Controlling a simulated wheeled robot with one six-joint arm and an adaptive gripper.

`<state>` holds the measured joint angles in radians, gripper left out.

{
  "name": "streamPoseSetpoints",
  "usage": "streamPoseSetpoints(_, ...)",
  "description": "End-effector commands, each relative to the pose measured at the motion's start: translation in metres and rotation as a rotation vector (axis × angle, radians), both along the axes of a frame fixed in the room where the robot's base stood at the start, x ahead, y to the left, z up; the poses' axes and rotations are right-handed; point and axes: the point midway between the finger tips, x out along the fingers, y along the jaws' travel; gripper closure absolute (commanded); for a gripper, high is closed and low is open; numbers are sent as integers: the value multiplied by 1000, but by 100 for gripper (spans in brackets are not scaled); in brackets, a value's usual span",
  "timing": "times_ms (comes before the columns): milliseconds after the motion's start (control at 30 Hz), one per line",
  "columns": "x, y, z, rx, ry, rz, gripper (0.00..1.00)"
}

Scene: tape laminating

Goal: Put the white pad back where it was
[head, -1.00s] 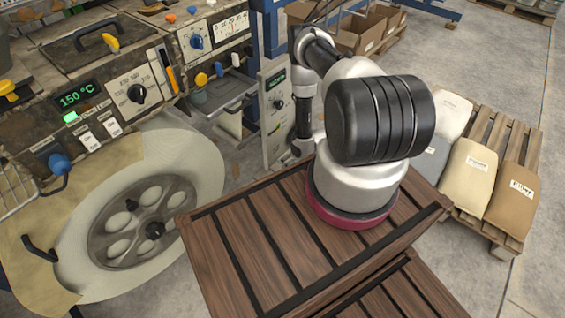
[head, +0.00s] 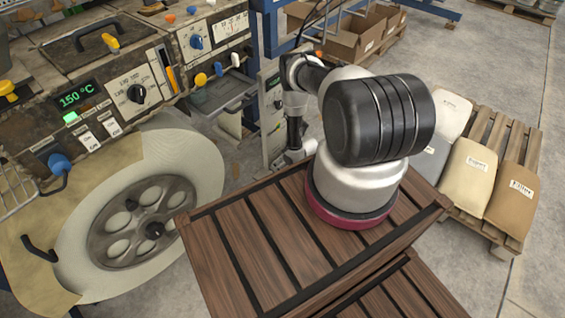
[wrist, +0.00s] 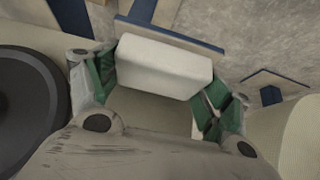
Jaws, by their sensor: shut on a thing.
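The white pad (wrist: 165,66) is a pale block with rounded edges, seen in the wrist view. My gripper (wrist: 158,88) is shut on it, with a green finger at each of its ends. A blue and beige edge shows just beyond the pad; I cannot tell whether the pad touches it. In the head view my arm hides the gripper and the pad.
The machine (head: 150,85) with its knobs and 150 °C display stands at the left. A grey tray (head: 222,92) juts from it. A large pale roll (head: 205,165) is below. Sacks (head: 468,172) lie on a pallet at the right.

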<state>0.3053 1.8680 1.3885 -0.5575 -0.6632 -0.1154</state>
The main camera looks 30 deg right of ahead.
Motion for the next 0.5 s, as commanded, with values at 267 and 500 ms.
streamPoseSetpoints(267,0,0,-1,0,0,0,0)
streamPoseSetpoints(500,0,0,-1,0,0,0,0)
